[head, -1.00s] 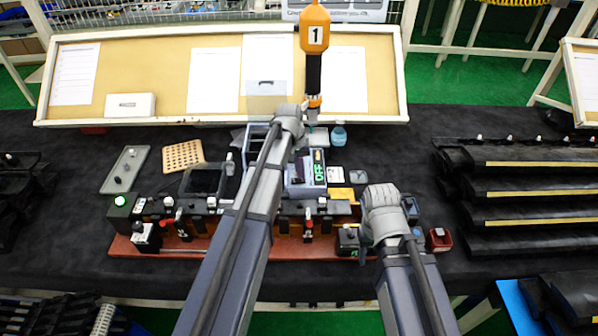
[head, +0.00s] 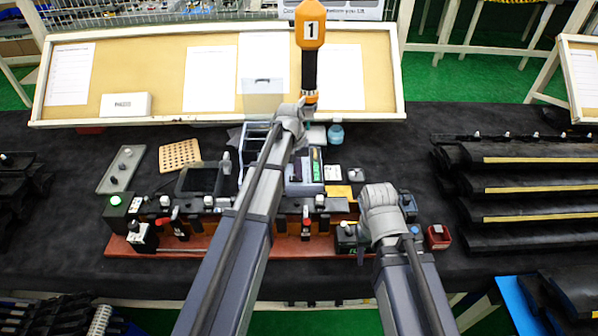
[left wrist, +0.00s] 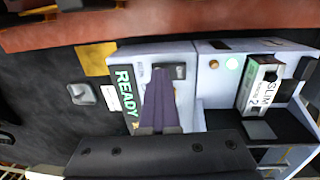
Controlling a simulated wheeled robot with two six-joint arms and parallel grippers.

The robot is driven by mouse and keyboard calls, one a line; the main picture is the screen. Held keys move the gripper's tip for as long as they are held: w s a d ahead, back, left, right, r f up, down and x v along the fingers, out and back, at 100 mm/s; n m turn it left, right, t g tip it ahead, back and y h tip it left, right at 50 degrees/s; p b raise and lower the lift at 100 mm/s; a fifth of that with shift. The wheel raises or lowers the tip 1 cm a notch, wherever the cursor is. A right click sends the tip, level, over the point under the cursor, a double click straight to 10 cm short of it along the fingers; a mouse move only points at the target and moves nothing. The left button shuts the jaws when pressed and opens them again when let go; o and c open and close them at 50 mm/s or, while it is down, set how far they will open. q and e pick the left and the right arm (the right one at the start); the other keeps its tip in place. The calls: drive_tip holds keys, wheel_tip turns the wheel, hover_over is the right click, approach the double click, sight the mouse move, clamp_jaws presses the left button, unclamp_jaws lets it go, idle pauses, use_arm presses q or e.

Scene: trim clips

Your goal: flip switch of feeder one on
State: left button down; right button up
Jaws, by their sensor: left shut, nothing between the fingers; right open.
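The feeder (left wrist: 205,95) is a pale grey-blue box; it also shows in the head view (head: 303,188), partly behind my left arm. Its green display (left wrist: 124,95) reads READY. A small dark-framed switch (left wrist: 180,72) sits on its top face; I cannot tell which way it is set. My left gripper (left wrist: 160,75) is shut and empty, its fingertips beside the switch; contact is unclear.
An orange tool (head: 310,28) marked 1 hangs close behind my left gripper. The red-brown rail (head: 285,246) with black fixtures lies in front. Black trim parts (head: 530,185) lie at right. A blue-capped bottle (head: 336,133) stands behind the feeder.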

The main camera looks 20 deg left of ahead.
use_arm(q)
drive_tip(key=shift+s+a, duration=0.25)
drive_tip(key=shift+a, duration=0.55)
drive_tip(key=shift+d, duration=0.1)
drive_tip(key=shift+r, duration=0.15)
drive_tip(key=shift+r+p, duration=0.85)
drive_tip(key=shift+p, duration=0.2)
wheel_tip(320, 180, up, 12)
drive_tip(key=a+p, duration=0.2)
drive_tip(key=p, duration=1)
drive_tip(key=shift+s, duration=0.25)
drive_tip(key=shift+d, duration=0.15)
